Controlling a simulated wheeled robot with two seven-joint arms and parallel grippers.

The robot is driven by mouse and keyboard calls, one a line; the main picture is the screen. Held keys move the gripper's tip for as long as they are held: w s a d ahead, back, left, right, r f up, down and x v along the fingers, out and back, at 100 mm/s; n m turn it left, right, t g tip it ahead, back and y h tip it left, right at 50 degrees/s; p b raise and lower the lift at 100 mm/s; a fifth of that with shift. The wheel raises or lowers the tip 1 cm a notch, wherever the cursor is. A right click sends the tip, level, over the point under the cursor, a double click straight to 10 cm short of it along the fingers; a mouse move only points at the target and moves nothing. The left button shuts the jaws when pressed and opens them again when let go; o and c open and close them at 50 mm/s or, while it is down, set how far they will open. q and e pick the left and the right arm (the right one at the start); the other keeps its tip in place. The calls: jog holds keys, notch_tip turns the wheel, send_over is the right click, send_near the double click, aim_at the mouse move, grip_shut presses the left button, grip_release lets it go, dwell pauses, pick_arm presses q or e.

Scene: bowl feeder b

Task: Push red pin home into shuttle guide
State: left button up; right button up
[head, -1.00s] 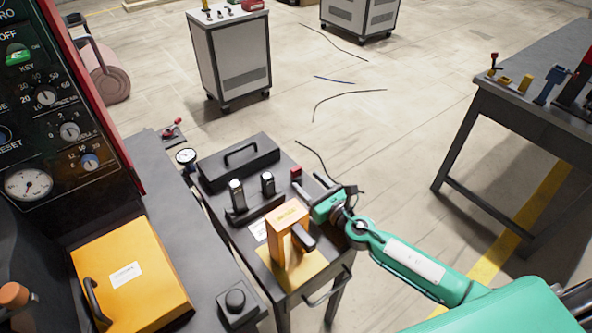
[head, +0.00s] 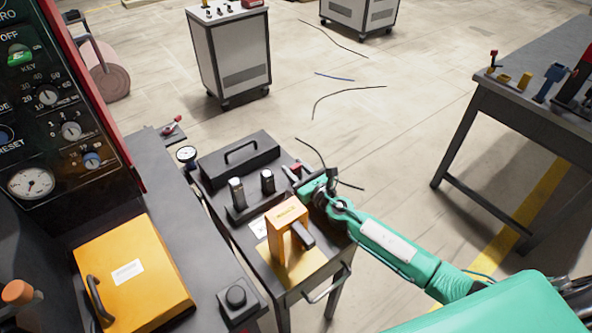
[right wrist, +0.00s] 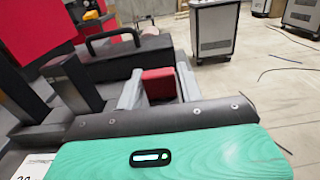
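A small red block (head: 297,167), which I take for the red pin, sits at the right edge of the small table by a dark long housing with a handle (head: 240,160). In the right wrist view the red block (right wrist: 160,86) lies between the two grey fingers of my right gripper (right wrist: 160,78). The fingers stand apart on either side of it; a firm grip is not visible. In the head view my right gripper (head: 301,180) is at the table's right edge. Which part is the shuttle guide, and how deep the pin sits, I cannot tell. My left gripper is out of view.
A dark base with two upright posts (head: 250,200) and an orange bracket (head: 288,228) stand close to my right gripper. A grey bench with an orange box (head: 130,270) is at left.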

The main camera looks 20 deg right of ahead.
aim_at(296, 166)
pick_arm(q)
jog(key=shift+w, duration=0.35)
pick_arm(e)
jog(key=c, duration=0.5)
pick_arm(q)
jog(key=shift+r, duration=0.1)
pick_arm(e)
jog(key=shift+c, duration=0.2)
jog(key=shift+r+p, duration=0.3)
jog(key=shift+r, duration=0.1)
notch_tip(296, 166, up, 3)
jog(key=shift+p, duration=1.15)
notch_tip(296, 166, up, 6)
jog(key=p, duration=0.3)
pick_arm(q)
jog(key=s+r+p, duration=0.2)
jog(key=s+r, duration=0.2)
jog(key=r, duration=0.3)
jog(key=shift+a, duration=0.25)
pick_arm(e)
notch_tip(296, 166, up, 10)
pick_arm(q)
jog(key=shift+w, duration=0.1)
